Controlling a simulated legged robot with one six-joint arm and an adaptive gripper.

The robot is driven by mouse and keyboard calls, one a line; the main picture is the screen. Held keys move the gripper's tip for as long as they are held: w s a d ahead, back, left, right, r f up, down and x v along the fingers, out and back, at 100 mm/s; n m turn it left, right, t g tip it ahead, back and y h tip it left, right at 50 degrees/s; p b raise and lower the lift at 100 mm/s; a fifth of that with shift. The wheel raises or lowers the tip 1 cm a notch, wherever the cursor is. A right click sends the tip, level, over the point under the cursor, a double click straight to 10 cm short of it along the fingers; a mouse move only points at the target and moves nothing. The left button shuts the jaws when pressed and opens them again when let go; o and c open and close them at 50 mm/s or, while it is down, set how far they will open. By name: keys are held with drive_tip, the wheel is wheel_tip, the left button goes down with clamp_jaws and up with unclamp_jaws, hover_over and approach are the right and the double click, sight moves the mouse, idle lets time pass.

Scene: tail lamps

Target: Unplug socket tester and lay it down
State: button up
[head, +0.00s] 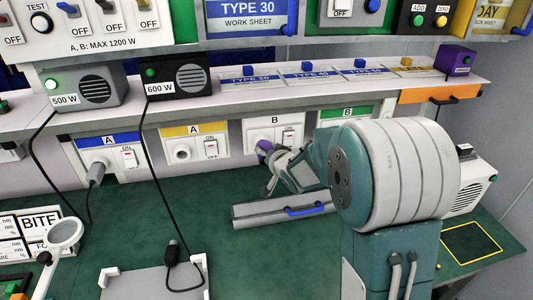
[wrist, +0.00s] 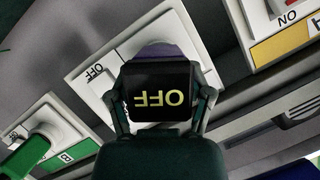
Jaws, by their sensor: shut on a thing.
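The socket tester is purple with a black face reading OFF in yellow; it shows in the wrist view (wrist: 162,95), upside down, and as a purple bit in the head view (head: 264,147). My gripper (head: 268,155) is shut on it, with one finger on each side in the wrist view (wrist: 162,108). The tester is at the white B wall socket (head: 288,136), third from the left. Its back end is hidden, so I cannot tell whether it is seated in the socket or just clear of it.
A grey case with a blue handle (head: 305,210) lies on the green bench (head: 235,260) below my gripper. A white tray (head: 135,285) with a black plug (head: 172,254) is in front. A grey plug (head: 96,174) sits in the blue-labelled A socket. The bench between is clear.

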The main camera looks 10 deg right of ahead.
drive_tip(key=shift+c, duration=0.6)
drive_tip(key=shift+s, duration=1.5)
drive_tip(key=shift+s, duration=1.05)
